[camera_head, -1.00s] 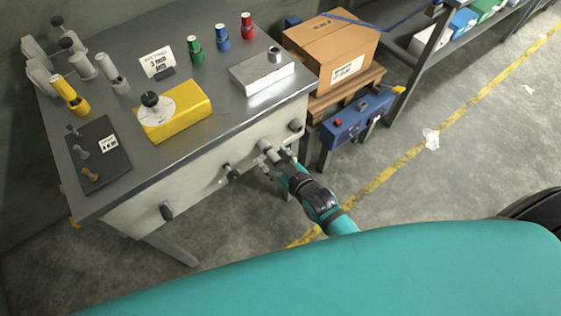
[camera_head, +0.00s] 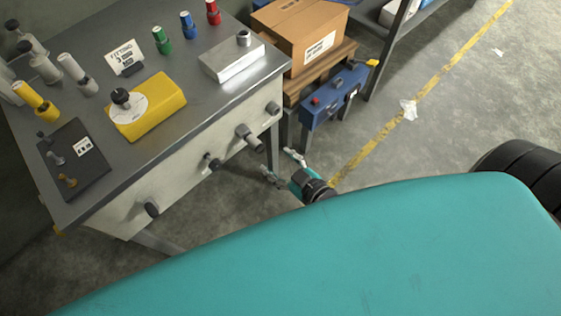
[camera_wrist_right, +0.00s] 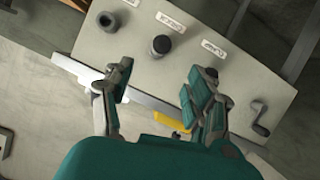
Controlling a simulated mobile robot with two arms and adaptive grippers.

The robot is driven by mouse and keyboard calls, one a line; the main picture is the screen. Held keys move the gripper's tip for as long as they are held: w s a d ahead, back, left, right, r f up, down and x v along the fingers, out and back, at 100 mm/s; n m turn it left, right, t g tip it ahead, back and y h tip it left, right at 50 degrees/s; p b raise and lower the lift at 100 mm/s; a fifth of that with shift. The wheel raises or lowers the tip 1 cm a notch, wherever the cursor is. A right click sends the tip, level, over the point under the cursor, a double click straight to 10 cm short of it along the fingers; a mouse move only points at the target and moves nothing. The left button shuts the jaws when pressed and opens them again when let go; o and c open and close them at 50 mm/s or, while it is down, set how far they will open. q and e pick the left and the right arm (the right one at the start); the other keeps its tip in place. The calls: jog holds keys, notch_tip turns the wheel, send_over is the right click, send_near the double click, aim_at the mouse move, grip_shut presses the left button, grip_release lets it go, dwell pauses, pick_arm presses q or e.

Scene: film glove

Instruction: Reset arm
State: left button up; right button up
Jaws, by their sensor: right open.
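My right gripper (camera_head: 284,166) is open and empty, low in front of the workbench (camera_head: 230,110) and apart from it. In the right wrist view my right gripper (camera_wrist_right: 157,92) shows its two fingers spread, with the bench's front panel (camera_wrist_right: 180,45) beyond them. A dark knob (camera_wrist_right: 160,46) and a round socket (camera_wrist_right: 108,19) on that panel lie ahead of the fingers. In the head view dark knobs (camera_head: 212,162) stick out along the bench front. My left gripper is not in view.
On the bench stand a yellow box (camera_head: 160,110) with a dial, a silver box (camera_head: 232,66), a black plate (camera_head: 85,165) and green, blue and red cylinders (camera_head: 188,25). A cardboard box (camera_head: 310,35) and blue toolbox (camera_head: 335,95) are beyond.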

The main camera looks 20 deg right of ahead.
dwell(0.3)
jog(key=s+d+f+m+g+h, duration=0.1)
jog(key=s+f+g, duration=0.15)
jog(key=f, duration=0.55)
jog(key=s+d+f+g, duration=0.15)
jog(key=s+f, duration=0.25)
jog(key=f, duration=0.4)
jog(key=s+d+f+m+g+h, duration=0.1)
jog(key=s+f+g, duration=0.15)
jog(key=f, duration=0.55)
jog(key=s+d+f+g, duration=0.2)
jog(key=s+f, duration=0.5)
jog(key=s, duration=0.3)
jog(key=s+d+f+m+g+h, duration=0.1)
jog(key=s+d+f+g, duration=0.2)
jog(key=s+f, duration=0.5)
jog(key=s, duration=0.3)
jog(key=shift+g+h, duration=0.3)
jog(key=shift+g, duration=0.05)
